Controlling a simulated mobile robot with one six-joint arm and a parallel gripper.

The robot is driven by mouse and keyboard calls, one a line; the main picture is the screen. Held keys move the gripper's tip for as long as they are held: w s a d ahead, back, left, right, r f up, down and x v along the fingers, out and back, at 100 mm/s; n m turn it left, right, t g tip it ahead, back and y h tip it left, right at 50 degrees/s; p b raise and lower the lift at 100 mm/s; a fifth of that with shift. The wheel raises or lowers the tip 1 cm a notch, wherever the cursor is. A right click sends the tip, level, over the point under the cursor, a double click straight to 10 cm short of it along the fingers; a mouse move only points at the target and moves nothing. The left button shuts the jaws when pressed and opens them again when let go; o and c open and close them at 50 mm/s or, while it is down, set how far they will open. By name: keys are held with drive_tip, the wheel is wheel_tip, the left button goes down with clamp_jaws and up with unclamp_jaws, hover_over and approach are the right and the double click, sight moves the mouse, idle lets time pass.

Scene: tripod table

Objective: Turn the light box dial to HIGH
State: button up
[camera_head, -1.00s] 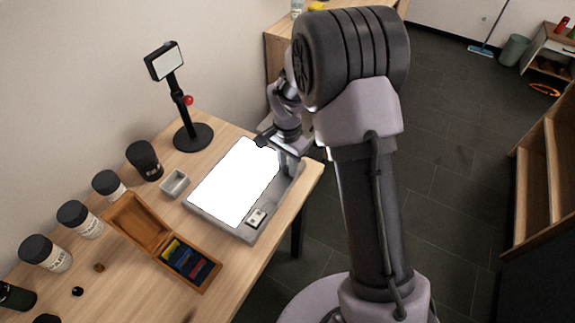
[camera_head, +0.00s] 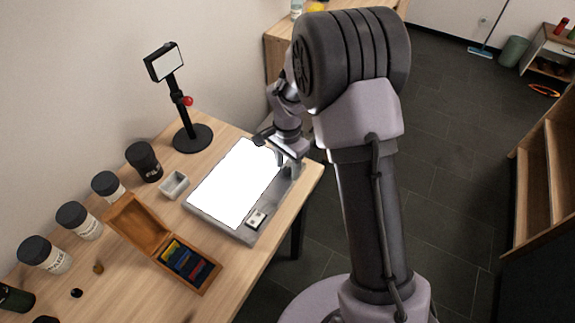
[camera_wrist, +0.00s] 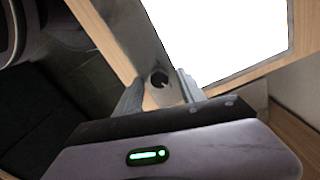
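The light box (camera_head: 196,206) lies on the wooden table, its white panel (camera_head: 236,182) glowing brightly; the panel also shows in the wrist view (camera_wrist: 225,35). In the wrist view a small dark round dial (camera_wrist: 160,78) sits on the box's grey border. My gripper (camera_wrist: 163,88) is open, with one finger on either side of the dial. I cannot tell whether the fingers touch it. In the head view my gripper (camera_head: 291,168) is over the box's right border and hides the dial. No dial marking is readable.
A small pale switch plate (camera_head: 256,219) is on the box's near border. Left of the box are a grey tray (camera_head: 174,184), an open wooden case (camera_head: 140,228) and several dark-lidded jars. A black stand (camera_head: 193,139) with a small screen is behind. Dark floor lies right.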

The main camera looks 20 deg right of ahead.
sight(287, 169)
wheel_tip(287, 169, up, 18)
drive_tip(key=p, duration=0.6)
drive_tip(key=shift+f+p, duration=0.25)
drive_tip(key=shift+p, duration=0.05)
